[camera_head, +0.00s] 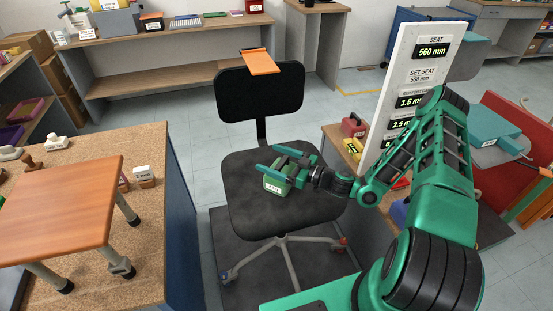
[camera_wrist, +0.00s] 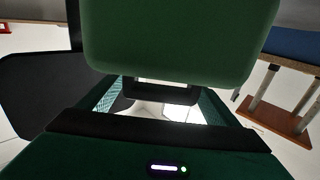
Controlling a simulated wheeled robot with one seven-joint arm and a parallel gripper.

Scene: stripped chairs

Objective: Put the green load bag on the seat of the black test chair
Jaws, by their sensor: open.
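The green load bag (camera_head: 273,187), with a pale label, is over the seat of the black test chair (camera_head: 250,205), toward the seat's right half. It appears to rest on the seat, but contact is hard to see. My gripper (camera_head: 266,159) is open, its two green fingers reaching in from the right, at and just above the bag. In the wrist view a large dark green shape, apparently the bag (camera_wrist: 180,40), fills the top middle, close to the camera. The chair's backrest (camera_head: 260,95) stands behind, with an orange plate (camera_head: 261,62) on its top.
A white sign board (camera_head: 410,90) with size readings stands right of the chair, beside my arm. A workbench (camera_head: 120,260) with an orange-brown wooden stool-like piece (camera_head: 70,200) is at left. A long bench (camera_head: 170,40) stands behind. The chair stands on a dark mat (camera_head: 255,275).

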